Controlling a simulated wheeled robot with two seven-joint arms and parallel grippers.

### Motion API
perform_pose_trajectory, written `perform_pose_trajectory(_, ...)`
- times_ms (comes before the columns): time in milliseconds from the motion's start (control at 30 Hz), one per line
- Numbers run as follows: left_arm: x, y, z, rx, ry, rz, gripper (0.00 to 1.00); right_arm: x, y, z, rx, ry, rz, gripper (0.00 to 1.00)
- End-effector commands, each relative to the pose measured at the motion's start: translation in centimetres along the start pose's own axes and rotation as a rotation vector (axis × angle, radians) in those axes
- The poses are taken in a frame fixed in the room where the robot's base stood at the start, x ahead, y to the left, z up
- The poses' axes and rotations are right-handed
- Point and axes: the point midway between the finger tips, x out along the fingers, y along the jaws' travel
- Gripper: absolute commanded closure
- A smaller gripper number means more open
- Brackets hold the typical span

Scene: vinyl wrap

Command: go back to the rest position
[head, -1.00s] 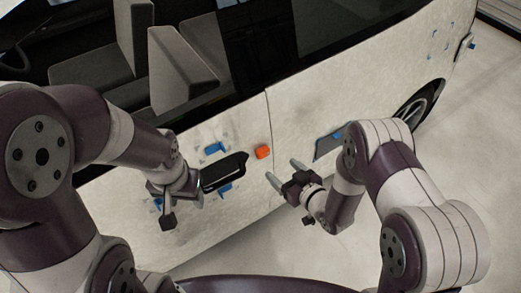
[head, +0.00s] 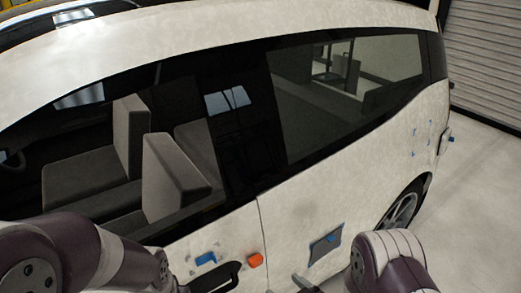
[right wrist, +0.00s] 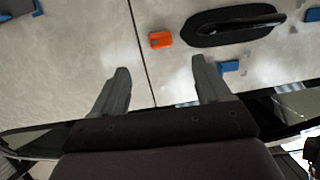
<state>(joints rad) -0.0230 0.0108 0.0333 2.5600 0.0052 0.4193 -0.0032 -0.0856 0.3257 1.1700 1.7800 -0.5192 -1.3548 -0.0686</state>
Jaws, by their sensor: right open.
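My right gripper (right wrist: 160,66) is open and empty in the right wrist view, its two grey fingers apart in front of the white car's side panel (right wrist: 85,45). In the head view only a grey fingertip of it shows at the bottom edge. My left arm (head: 85,255) comes in at the lower left of the head view; its gripper is below the frame. The black door handle (head: 215,277) and an orange block (head: 255,260) are on the car side, and both show upside down in the right wrist view (right wrist: 235,25).
The white car (head: 225,237) fills most of the head view, close in front of my arms. Blue tape (head: 205,258) and a grey patch (head: 325,246) are on its side. Open floor (head: 480,200) and a shutter door (head: 490,60) lie at the right.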

Motion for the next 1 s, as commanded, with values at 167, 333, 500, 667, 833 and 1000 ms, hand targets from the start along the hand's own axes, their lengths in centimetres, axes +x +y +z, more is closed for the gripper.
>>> perform_pose_trajectory(167, 0.0, 0.0, 0.0, 0.000, 0.000, 0.000, 0.47, -2.2, 0.4, 7.0, 0.055, -0.388, 0.044, 0.24)
perform_pose_trajectory(333, 0.0, 0.0, 0.0, 0.000, 0.000, 0.000, 0.47, -10.9, 3.2, 7.6, 0.218, -0.965, 0.227, 0.24)
perform_pose_trajectory(500, 0.0, 0.0, 0.0, 0.000, 0.000, 0.000, 0.47, -20.0, 1.4, 0.9, 0.465, -1.227, 0.342, 0.24)
perform_pose_trajectory(667, 0.0, 0.0, 0.0, 0.000, 0.000, 0.000, 0.47, -20.9, 1.6, -2.9, 0.508, -1.147, 0.379, 0.24)
perform_pose_trajectory(833, 0.0, 0.0, 0.0, 0.000, 0.000, 0.000, 0.47, -20.9, 1.6, -2.9, 0.508, -1.147, 0.379, 0.24)
perform_pose_trajectory(1000, 0.0, 0.0, 0.0, 0.000, 0.000, 0.000, 0.47, -20.9, 1.6, -2.9, 0.508, -1.147, 0.379, 0.24)
